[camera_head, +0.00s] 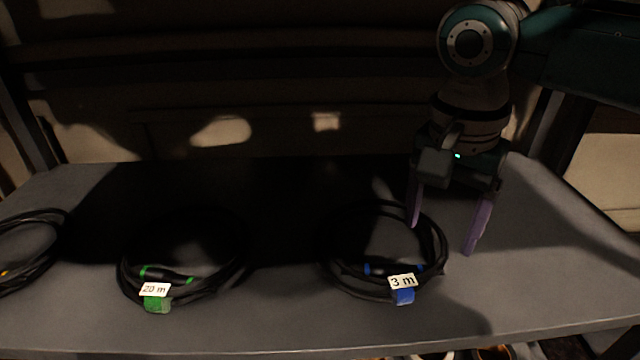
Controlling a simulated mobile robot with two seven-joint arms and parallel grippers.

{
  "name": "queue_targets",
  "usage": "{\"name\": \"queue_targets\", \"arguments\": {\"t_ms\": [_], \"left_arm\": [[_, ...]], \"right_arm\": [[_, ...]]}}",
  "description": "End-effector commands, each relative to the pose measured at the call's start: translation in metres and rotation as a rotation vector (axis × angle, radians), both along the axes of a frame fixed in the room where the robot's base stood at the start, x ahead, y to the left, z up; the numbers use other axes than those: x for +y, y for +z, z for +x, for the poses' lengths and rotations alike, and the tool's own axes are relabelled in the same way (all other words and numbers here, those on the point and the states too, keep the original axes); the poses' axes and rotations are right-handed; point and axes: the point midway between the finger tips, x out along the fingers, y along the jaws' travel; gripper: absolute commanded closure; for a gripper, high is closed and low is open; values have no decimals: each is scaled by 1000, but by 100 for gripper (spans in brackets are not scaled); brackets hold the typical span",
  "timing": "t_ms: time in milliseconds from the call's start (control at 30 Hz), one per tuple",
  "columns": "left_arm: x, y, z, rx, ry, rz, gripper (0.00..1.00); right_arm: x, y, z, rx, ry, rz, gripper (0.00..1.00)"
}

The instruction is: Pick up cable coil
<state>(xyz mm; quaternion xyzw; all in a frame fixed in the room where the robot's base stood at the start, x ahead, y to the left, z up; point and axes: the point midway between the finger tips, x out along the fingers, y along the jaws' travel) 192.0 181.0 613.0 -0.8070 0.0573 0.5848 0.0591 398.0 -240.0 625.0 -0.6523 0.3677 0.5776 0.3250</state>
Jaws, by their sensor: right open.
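Three black cable coils lie flat on a grey shelf. The coil with blue bands and a "3 m" tag (345,283) lies right of centre. The coil with green bands and a "20 m" tag (211,291) lies left of centre. A third coil (38,268) is cut off by the left edge; a bit of yellow shows on it. My right gripper (442,238) is open and points down over the right side of the "3 m" coil. One purple finger is over the coil's ring and the other is outside it to the right. Contact cannot be told. My left gripper is not in view.
The grey shelf (520,295) has free room to the right of the "3 m" coil and between the coils. Dark uprights stand at both sides. A dark wall is behind. Some objects show below the front edge, too cut off to name.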

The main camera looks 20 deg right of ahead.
Motion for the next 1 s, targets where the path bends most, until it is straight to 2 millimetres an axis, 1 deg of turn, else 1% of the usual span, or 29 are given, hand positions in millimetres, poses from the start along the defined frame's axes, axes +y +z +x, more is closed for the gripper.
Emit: {"name": "queue_targets", "arguments": {"t_ms": [33, 233, 400, 500, 733, 767, 1000], "left_arm": [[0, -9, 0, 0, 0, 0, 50], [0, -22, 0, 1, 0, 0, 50], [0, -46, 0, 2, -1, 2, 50], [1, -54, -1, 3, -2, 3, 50], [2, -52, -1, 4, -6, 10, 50], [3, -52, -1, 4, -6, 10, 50], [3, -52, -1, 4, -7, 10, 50]], "right_arm": [[-1, -11, 0, 2, -2, 0, 21], [-1, -29, 0, 0, 2, 0, 21], [-1, -58, -3, 0, 3, -1, 21], [-3, -70, -2, 0, 3, -1, 21], [-3, -68, -1, -2, 5, 0, 21], [-3, -68, -1, -2, 5, 0, 22], [-3, -69, -1, 0, 5, 0, 49]]}}
